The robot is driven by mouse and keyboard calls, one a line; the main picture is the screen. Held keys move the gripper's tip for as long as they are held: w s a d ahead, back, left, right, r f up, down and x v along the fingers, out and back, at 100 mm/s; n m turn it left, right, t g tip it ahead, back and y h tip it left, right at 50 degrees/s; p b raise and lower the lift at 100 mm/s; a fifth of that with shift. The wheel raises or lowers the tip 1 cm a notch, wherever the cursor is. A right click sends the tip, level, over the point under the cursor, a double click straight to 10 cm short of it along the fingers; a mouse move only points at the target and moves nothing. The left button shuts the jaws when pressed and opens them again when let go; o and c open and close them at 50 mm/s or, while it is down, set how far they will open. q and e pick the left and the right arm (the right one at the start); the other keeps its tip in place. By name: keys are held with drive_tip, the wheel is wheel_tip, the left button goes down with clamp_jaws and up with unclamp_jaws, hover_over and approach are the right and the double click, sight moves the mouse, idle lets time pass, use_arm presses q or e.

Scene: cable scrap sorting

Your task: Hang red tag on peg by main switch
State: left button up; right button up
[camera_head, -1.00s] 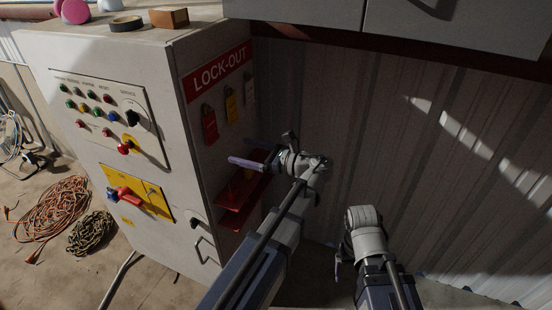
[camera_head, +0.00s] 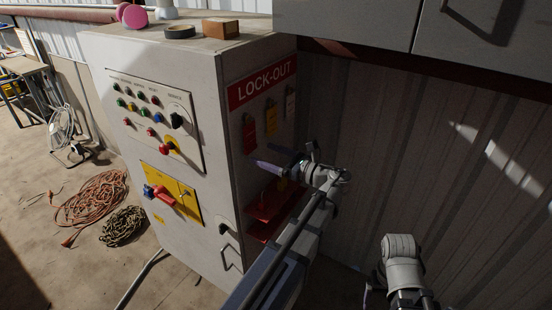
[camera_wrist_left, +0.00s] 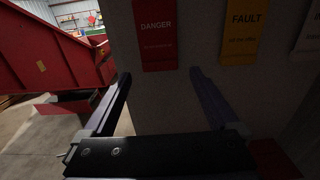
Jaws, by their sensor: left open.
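The red tag (camera_head: 250,137) hangs at the left of a row of tags on the cabinet's side, under the LOCK-OUT sign. In the left wrist view the red DANGER tag (camera_wrist_left: 156,35) is straight ahead, just beyond the fingertips. My left gripper (camera_head: 273,160) is open and empty, slightly below and in front of the tag; its fingers also show in the left wrist view (camera_wrist_left: 160,74). The main switch, a red handle (camera_head: 165,197) on a yellow plate (camera_head: 187,206), is on the cabinet front. I cannot clearly make out the peg. My right gripper (camera_head: 367,298) is low, mostly hidden by its arm.
A yellow FAULT tag (camera_head: 271,119) and a white tag (camera_head: 290,103) hang right of the red one. A red shelf (camera_head: 268,207) juts out below the tags. A corrugated wall (camera_head: 420,150) closes the right side. An orange cable coil (camera_head: 95,203) and chain (camera_head: 124,227) lie on the floor.

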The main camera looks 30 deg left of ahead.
sight(251, 146)
use_arm(q)
drive_tip(key=shift+w+a, duration=0.15)
drive_tip(key=shift+a, duration=1.95)
drive_tip(key=c, duration=0.9)
drive_tip(key=shift+r, duration=0.15)
drive_tip(key=shift+r+p, duration=0.45)
drive_tip(key=shift+p, duration=0.15)
drive_tip(key=shift+s+d+r, duration=0.1)
drive_tip(key=shift+s+d, duration=0.05)
drive_tip(key=shift+d, duration=1.35)
drive_tip(key=shift+s+d+r, duration=0.1)
drive_tip(key=shift+d, duration=1.35)
